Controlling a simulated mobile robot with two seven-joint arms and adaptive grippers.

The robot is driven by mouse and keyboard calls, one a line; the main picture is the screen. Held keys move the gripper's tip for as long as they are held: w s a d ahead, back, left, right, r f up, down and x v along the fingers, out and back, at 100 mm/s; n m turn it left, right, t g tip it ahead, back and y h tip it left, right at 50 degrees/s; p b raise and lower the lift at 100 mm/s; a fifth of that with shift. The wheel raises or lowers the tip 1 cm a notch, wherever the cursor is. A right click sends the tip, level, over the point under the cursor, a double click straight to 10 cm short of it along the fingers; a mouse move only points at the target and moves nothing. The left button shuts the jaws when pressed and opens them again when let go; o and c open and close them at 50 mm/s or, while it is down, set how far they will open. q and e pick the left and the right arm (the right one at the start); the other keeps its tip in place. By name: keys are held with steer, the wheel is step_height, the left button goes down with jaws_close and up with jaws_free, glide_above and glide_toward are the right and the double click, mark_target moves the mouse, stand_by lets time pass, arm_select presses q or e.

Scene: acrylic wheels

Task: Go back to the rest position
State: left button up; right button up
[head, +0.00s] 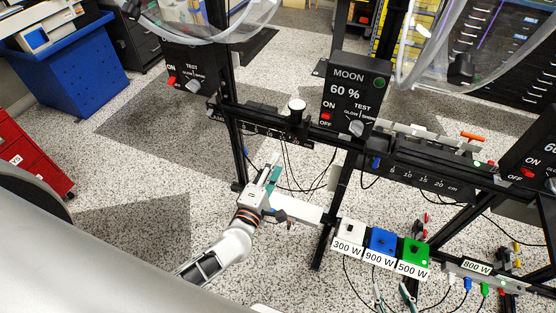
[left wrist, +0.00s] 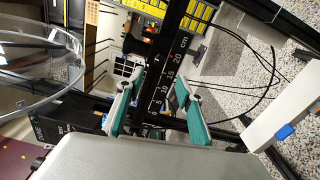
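My left gripper (head: 270,172) reaches up from the lower left in the head view, below the black rail with the scale. In the left wrist view its teal fingers (left wrist: 155,100) are spread apart. The black scale rail (left wrist: 172,80) shows between and beyond them; I see no object clamped. My right gripper (head: 393,297) shows only as two teal fingertips at the bottom edge, apart, below the green 500 W box (head: 413,253). The rest of my right arm is hidden or out of view.
A black frame carries the MOON 60 % control box (head: 352,95) and clear acrylic wheels (head: 440,40). A white 300 W box (head: 349,236) and a blue 900 W box (head: 381,242) sit low on it. Cables hang nearby. Speckled floor is free at left.

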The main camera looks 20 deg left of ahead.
arm_select(q)
steer(key=s+d+f+m+g+h, duration=0.2)
steer(key=s+f+m, duration=0.1)
steer(key=s+m, duration=0.4)
steer(key=s+d+f+m+g+h, duration=0.25)
steer(key=s+m, duration=0.25)
steer(key=m, duration=0.3)
steer(key=s+a+f+m+g+y, duration=0.2)
steer(key=s+a+f+m+g, duration=0.1)
steer(key=s+f+m, duration=0.3)
steer(key=s+a+m, duration=0.1)
steer(key=s+m, duration=0.1)
steer(key=shift+s+a, duration=0.3)
steer(key=shift+a, duration=0.1)
